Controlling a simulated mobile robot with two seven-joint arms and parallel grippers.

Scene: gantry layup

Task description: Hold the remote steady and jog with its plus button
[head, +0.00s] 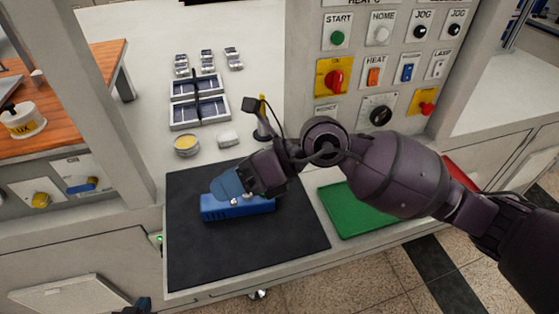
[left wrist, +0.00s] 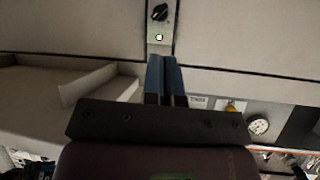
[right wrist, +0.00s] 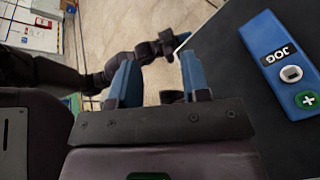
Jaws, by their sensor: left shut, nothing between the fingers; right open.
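The blue remote (head: 255,207) lies on the black mat (head: 290,235) in the head view, partly hidden by my right gripper (head: 226,188). In the right wrist view the remote (right wrist: 293,68) shows a JOG label, a grey button (right wrist: 291,73) and a green button with a white plus (right wrist: 307,100). My right gripper (right wrist: 158,72) is open, and its fingers are beside the remote, with nothing between them. My left gripper (head: 143,303) is at the bottom edge of the head view. Its blue fingers (left wrist: 166,75) are shut and empty in the left wrist view, facing the cabinet front.
A button panel (head: 380,65) stands at the back right. A black knob (left wrist: 159,12) is on the cabinet front.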

